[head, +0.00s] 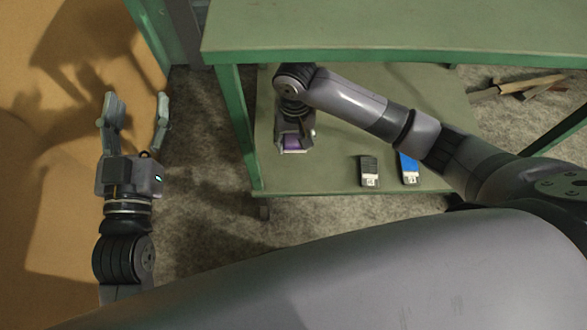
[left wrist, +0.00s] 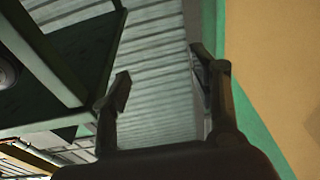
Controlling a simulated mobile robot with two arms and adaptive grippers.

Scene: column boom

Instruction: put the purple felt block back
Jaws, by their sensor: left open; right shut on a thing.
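The purple felt block (head: 292,145) is at the lower green shelf (head: 330,176), near its left side. My right gripper (head: 294,140) is shut on it, pointing down, and hides most of it. I cannot tell whether the block touches the shelf. My left gripper (head: 136,108) is open and empty, pointing up in the head view, left of the shelf unit. Its two open fingers also show in the left wrist view (left wrist: 165,85) with nothing between them.
A dark block (head: 369,170) and a blue block (head: 408,167), both with pale ends, lie on the lower shelf to the right. The upper shelf board (head: 400,30) overhangs my right arm. Wooden pieces (head: 520,88) lie at the far right. An orange surface (head: 50,150) is at left.

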